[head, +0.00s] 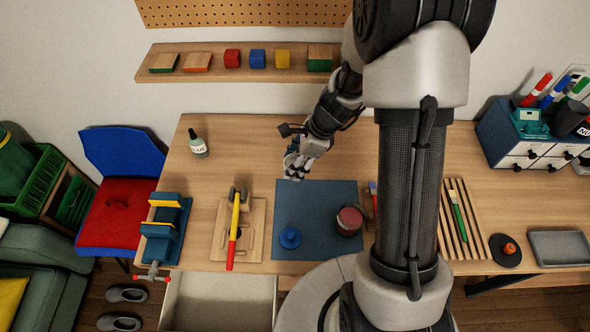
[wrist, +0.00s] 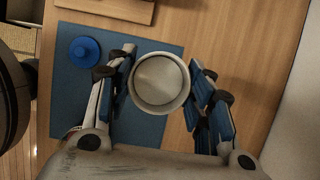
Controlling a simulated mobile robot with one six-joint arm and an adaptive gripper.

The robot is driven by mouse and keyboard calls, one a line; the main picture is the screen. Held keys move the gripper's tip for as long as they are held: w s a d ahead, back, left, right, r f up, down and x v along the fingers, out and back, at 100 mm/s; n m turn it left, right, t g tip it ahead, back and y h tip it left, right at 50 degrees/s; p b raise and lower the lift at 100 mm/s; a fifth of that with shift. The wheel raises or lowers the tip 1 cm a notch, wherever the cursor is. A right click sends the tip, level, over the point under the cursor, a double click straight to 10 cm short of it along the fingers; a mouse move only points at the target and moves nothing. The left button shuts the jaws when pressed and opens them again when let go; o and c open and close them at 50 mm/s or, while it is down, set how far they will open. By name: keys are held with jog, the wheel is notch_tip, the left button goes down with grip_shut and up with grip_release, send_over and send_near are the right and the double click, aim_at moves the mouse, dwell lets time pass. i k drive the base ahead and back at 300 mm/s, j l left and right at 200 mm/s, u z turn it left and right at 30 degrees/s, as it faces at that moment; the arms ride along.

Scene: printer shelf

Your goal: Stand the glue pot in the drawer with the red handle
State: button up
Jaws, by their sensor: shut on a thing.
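My gripper (head: 297,168) is just above the table behind the blue mat. In the wrist view its fingers (wrist: 160,90) are shut on a pale round pot (wrist: 160,84), seen from above with a grey inside or top. In the head view the fingers mostly hide this pot, and I cannot read any label on it. A small bottle (head: 198,145) marked GLUE, with a dark cap, stands apart at the back left of the table. An open, empty-looking drawer (head: 220,300) sticks out under the table's front edge. Its handle is out of sight.
The blue mat (head: 315,192) bears a blue knobbed disc (head: 290,237) and a dark red tin (head: 349,220). A hammer (head: 235,225) on a board and a blue vise (head: 165,230) stand left of it. The table's back left is mostly clear.

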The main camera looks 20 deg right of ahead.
aim_at(237, 307)
jog(key=k+u, duration=0.1)
jog(key=u, duration=0.25)
jog(key=k+u, duration=0.1)
jog(key=u, duration=0.65)
jog(key=k+j+u, duration=0.2)
jog(key=k+j, duration=0.15)
jog(key=k+j+u, duration=0.15)
jog(key=k+j, duration=0.2)
jog(key=j, duration=0.15)
jog(key=k+j+u, duration=0.2)
jog(key=j, duration=0.25)
jog(key=i, duration=0.35)
